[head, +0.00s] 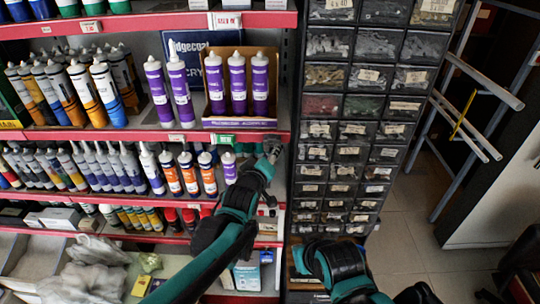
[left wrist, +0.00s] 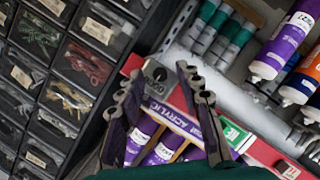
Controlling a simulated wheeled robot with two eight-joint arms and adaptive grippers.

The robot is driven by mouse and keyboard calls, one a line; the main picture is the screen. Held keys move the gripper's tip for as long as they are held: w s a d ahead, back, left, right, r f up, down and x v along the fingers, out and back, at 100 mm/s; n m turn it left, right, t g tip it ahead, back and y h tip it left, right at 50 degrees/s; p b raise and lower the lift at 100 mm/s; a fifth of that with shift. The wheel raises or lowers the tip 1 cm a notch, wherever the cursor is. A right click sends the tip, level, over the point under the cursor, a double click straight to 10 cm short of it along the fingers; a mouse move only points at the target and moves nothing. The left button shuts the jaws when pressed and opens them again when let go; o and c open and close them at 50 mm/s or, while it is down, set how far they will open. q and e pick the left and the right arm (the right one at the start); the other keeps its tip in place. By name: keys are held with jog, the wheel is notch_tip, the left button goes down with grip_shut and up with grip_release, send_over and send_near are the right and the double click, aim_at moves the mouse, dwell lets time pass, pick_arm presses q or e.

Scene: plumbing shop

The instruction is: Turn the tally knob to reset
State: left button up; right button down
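A small grey metal piece with a dark round knob (left wrist: 157,73), which looks like the tally knob, sits at the end of the red shelf edge in the left wrist view. My left gripper (left wrist: 162,72) is open, with one finger on each side of this piece. I cannot tell whether the fingers touch it. In the head view my left gripper (head: 270,150) reaches the right end of the middle red shelf, and the knob is not clear there. My right arm shows at the bottom, but its gripper is not visible.
Purple tubes (head: 238,82) stand in a display box just above my left gripper. More tubes (head: 188,172) fill the shelf below. A black cabinet of small drawers (head: 355,108) stands close on the right. Open tiled floor (head: 405,225) lies beyond it.

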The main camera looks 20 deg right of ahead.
pick_arm(q)
grip_shut()
dwell(0.4)
jog(key=m+y+b, duration=0.2)
jog(key=m, duration=0.2)
jog(key=m+t+y+b, duration=0.1)
jog(key=m+y+b, duration=0.1)
jog(key=m+y, duration=0.1)
jog(key=d+m+t+y+b, duration=0.1)
jog(key=m+y+b, duration=0.1)
jog(key=m, duration=0.3)
jog(key=shift+s+d+f+m, duration=0.1)
jog(key=shift+s+f+m, duration=0.05)
jog(key=shift+m, duration=0.15)
dwell(0.4)
jog(key=shift+t, duration=0.3)
